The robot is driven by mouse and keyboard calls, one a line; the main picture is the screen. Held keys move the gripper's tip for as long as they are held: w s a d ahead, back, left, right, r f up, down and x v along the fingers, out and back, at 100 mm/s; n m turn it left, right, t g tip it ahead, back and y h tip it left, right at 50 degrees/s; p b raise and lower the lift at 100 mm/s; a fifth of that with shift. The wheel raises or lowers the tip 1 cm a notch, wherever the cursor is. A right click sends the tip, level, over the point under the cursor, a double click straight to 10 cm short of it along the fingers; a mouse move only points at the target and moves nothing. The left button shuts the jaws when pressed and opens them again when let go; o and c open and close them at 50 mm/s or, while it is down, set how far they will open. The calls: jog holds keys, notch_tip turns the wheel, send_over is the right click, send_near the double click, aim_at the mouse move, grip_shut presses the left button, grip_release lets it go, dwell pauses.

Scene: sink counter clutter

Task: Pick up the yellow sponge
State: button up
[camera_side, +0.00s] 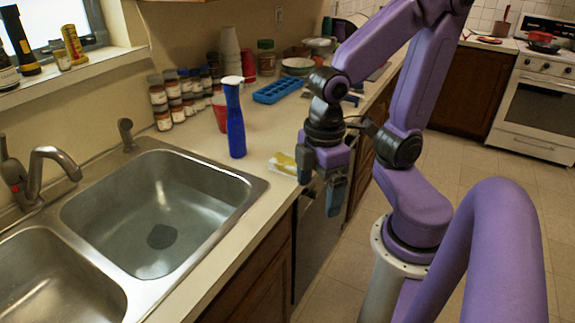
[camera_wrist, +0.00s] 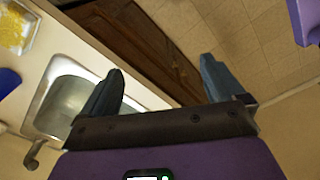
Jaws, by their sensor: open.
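The yellow sponge (camera_side: 284,163) lies on the counter near its front edge, to the right of the sink. It also shows in the top left corner of the wrist view (camera_wrist: 14,32), cut off by the frame. My gripper (camera_side: 320,196) is open and empty. In the side view it hangs just right of the sponge, around the counter's front edge. In the wrist view its two fingers (camera_wrist: 162,68) are spread apart, with the cabinet front and floor beyond them and the sponge well off to their left.
A tall blue bottle (camera_side: 235,122) stands behind and left of the sponge. Spice jars (camera_side: 175,98), a red cup (camera_side: 219,112) and a blue ice tray (camera_side: 277,90) are farther back. The sink basin (camera_side: 160,215) is to the left. The counter between sink and sponge is clear.

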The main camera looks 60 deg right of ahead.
jog(key=w+d+r+m, duration=0.1)
jog(key=w+d+m, duration=0.15)
jog(key=w, duration=0.45)
notch_tip(320, 180, up, 3)
jog(key=m, duration=0.9)
send_over(287, 160)
notch_tip(287, 160, down, 17)
jog(key=shift+s+r, duration=0.1)
jog(key=c, duration=1)
